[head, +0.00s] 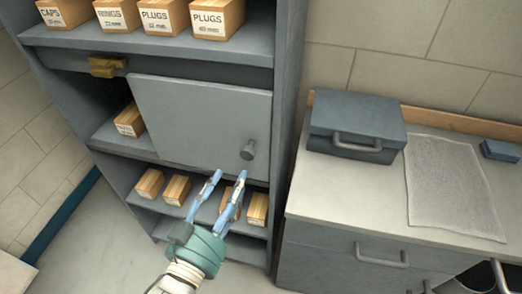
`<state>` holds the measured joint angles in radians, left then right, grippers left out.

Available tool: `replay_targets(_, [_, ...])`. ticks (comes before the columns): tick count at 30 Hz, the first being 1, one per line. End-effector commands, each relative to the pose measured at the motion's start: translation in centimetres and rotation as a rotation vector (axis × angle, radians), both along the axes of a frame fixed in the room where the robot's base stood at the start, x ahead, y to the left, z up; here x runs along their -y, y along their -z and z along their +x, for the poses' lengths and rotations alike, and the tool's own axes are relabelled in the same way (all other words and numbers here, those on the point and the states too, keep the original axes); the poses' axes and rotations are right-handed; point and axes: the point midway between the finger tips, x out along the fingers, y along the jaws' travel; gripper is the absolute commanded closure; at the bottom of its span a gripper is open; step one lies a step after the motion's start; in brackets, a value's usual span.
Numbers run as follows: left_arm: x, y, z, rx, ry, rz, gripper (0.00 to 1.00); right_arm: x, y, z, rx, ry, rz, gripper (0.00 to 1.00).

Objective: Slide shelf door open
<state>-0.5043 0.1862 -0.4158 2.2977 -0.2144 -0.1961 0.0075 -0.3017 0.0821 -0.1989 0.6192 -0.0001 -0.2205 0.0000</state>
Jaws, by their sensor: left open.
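The shelf door (195,115) is a flat grey panel with a round grey knob (248,150) near its lower right corner. It covers the middle and right of the shelf unit's middle compartment. An opening at its left shows a labelled box (130,121) inside. My left gripper (228,178) is open and empty, with its blue fingers pointing up just below the door's lower edge. Its right fingertip is close below the knob in the picture; I cannot tell the gap in depth. The fingers hide part of the lower shelf. My right gripper is not in view.
The grey shelf unit (283,110) holds several labelled boxes on top and several wooden boxes below. A brass piece (106,67) is at the upper left. At right, a counter (385,222) carries a grey toolbox (355,125) and a paper sheet (452,185).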

Motion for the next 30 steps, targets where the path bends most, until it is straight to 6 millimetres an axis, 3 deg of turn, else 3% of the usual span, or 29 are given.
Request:
replay_targets(7, [1.5, -0.4, 3.6, 0.003, -0.001, -0.001, 0.52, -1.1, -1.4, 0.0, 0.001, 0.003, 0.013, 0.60])
replay_targets(16, [3.6, -0.2, 8.3, 0.001, -0.001, -0.001, 0.52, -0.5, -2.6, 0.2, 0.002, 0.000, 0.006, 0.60])
replay_targets(21, [4.1, 0.0, 9.4, 0.000, 0.000, -0.001, 0.52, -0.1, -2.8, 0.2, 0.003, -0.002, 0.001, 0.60])
replay_targets(30, [4.2, 0.0, 9.6, 0.000, 0.000, -0.001, 0.52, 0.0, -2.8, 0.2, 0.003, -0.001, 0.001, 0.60])
